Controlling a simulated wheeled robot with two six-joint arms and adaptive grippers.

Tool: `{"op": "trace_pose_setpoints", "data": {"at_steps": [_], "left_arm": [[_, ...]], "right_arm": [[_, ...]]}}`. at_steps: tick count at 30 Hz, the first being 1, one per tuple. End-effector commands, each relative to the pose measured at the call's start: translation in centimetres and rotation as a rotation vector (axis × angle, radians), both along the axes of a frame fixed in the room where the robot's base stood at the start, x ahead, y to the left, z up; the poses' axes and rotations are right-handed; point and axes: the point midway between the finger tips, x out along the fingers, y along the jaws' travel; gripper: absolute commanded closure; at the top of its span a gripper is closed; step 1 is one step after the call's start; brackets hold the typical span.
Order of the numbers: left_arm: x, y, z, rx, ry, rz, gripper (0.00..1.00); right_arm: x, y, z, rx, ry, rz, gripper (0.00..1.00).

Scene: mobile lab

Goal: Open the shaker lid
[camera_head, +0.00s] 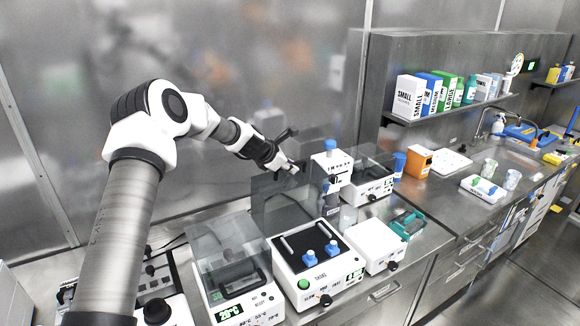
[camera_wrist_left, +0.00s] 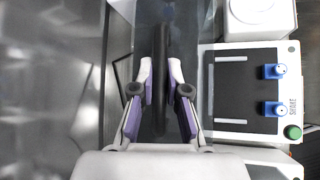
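The shaker (camera_head: 318,275) is a white box with a black top plate, two blue-capped tubes (camera_head: 309,255) and a green knob. Its clear, dark-tinted lid (camera_head: 284,205) stands raised, close to upright, at the back edge of the shaker. My left gripper (camera_head: 292,168) is at the lid's upper edge. In the left wrist view, the fingers (camera_wrist_left: 160,75) close in from both sides on a dark bar, the lid handle (camera_wrist_left: 161,45), with little or no gap. My right gripper is in neither view.
A white device with a clear cover (camera_head: 228,262) stands left of the shaker, and a small white box (camera_head: 368,245) stands right. Behind are a blue-topped white device (camera_head: 331,165) and another covered device (camera_head: 372,182). A steel wall (camera_head: 230,60) rises behind.

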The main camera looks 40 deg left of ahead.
Motion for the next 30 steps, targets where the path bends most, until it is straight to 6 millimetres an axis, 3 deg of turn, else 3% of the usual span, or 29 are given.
{"op": "trace_pose_setpoints", "data": {"at_steps": [2, 14, 30], "left_arm": [[0.0, 0.0, 0.0, 0.000, 0.000, 0.000, 0.61], [-0.4, 0.0, 0.4, 0.000, 0.000, 0.000, 0.61], [-5.7, 0.4, 5.2, -0.005, -0.001, -0.003, 0.61]], "right_arm": [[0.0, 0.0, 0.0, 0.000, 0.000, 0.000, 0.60], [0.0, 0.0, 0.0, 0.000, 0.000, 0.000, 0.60], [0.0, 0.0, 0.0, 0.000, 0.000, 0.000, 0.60]]}}
